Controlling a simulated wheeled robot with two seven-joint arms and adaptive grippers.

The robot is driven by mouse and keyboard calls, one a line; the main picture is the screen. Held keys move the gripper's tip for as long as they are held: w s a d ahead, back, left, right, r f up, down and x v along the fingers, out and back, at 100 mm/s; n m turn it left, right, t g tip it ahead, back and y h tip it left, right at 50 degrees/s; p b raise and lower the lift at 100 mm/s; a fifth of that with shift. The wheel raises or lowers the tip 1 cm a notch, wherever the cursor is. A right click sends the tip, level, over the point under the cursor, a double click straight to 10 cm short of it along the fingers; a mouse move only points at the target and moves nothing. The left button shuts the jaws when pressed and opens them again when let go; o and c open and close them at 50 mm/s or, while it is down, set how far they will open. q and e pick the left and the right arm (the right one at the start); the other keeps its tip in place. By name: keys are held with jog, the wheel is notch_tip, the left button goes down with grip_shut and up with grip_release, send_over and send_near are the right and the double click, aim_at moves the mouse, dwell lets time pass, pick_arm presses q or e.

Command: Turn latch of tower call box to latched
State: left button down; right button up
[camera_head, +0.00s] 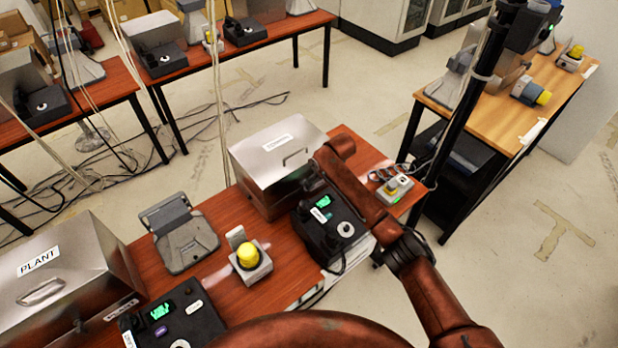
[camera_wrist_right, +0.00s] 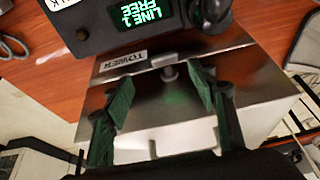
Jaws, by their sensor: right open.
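The tower call box (camera_head: 262,158) is a steel box with a lid handle at the middle of the near red-brown table. In the right wrist view its steel front (camera_wrist_right: 180,130) fills the middle, with a TOWER label (camera_wrist_right: 137,62). A small grey latch piece (camera_wrist_right: 168,73) sits at its edge beside that label; I cannot tell which way it is turned. My right gripper (camera_wrist_right: 160,95) is open, with green pads on either side of the bare steel near the latch, holding nothing. In the head view my right arm hides the gripper's fingertips. My left gripper is out of view.
A dark phone unit (camera_head: 333,225) with a green screen stands close in front of the box. The PLANT box (camera_head: 60,275), a grey folded device (camera_head: 180,238) and a yellow-domed button (camera_head: 248,256) stand to the left. A small button box (camera_head: 395,188) is at right.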

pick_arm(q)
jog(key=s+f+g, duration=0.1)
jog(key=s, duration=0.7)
pick_arm(e)
jog(key=b+x, duration=0.1)
jog(key=x, duration=0.6)
jog(key=shift+s+a, duration=0.2)
jog(key=shift+a, duration=0.15)
jog(key=c, duration=0.8)
jog(key=shift+c, duration=1.4)
jog(key=shift+s, duration=0.1)
jog(key=shift+c, duration=0.4)
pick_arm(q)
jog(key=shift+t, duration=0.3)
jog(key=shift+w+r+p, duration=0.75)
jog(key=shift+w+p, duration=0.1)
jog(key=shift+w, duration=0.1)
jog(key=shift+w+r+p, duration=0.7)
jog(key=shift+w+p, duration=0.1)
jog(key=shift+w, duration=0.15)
pick_arm(e)
jog(key=shift+s+a+f+n+t+h, duration=0.15)
jog(key=shift+n+t+h, duration=0.1)
jog(key=shift+t+h, duration=0.4)
jog(key=shift+s+a+n+t+h, duration=0.1)
jog(key=shift+a+n+t+h, duration=0.1)
jog(key=shift+t+h, duration=0.4)
jog(key=shift+s+a+f+n+t+h, duration=0.1)
jog(key=shift+n+t+h, duration=0.2)
jog(key=shift+h, duration=0.55)
